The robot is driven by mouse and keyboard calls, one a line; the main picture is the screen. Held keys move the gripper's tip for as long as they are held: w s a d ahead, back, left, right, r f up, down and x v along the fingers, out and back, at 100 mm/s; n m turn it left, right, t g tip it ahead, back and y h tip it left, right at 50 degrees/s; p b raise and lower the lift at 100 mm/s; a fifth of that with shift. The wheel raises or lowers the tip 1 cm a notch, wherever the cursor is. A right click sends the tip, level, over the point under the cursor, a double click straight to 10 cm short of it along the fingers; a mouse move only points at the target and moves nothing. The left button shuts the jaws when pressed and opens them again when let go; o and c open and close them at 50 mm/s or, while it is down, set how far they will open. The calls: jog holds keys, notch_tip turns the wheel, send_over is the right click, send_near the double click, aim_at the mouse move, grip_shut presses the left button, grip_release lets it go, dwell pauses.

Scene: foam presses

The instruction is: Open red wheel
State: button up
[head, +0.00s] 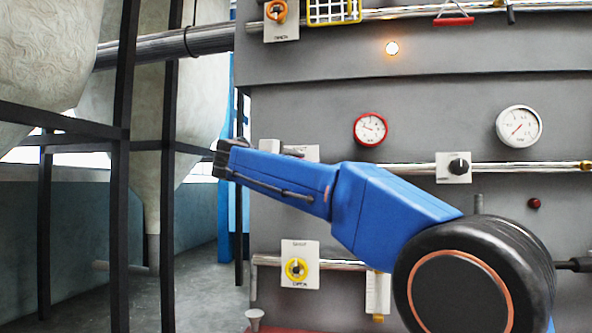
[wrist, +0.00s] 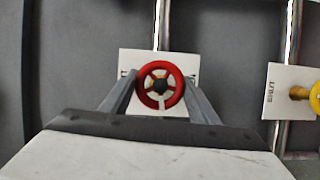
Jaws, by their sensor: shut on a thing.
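In the wrist view, the red wheel (wrist: 160,69) is a round valve handle with spokes and a dark hub, in front of a white plate (wrist: 185,63) on the grey press panel. My gripper (wrist: 160,92) has one finger at each side of the wheel, shut on its rim. The wheel hides most of the plate's lettering. In the head view my blue arm reaches to the left across the panel, and the dark wrist (head: 222,158) covers the wheel there. The fingertips do not show in that view.
In the head view a yellow wheel (head: 296,269) on a white plate sits below my arm. An orange wheel (head: 276,11), a black knob (head: 459,166) and two gauges (head: 370,130) are also on the panel. Dark posts (head: 122,200) and pale silos stand at left.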

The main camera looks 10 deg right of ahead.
jog(key=shift+f+n+t+h, duration=0.1)
jog(key=shift+n+t+h, duration=0.45)
jog(key=shift+n, duration=1.55)
jog(key=o, duration=1.1)
jog(key=shift+c, duration=0.2)
jog(key=v, duration=1.7)
jog(key=shift+s+a, duration=0.2)
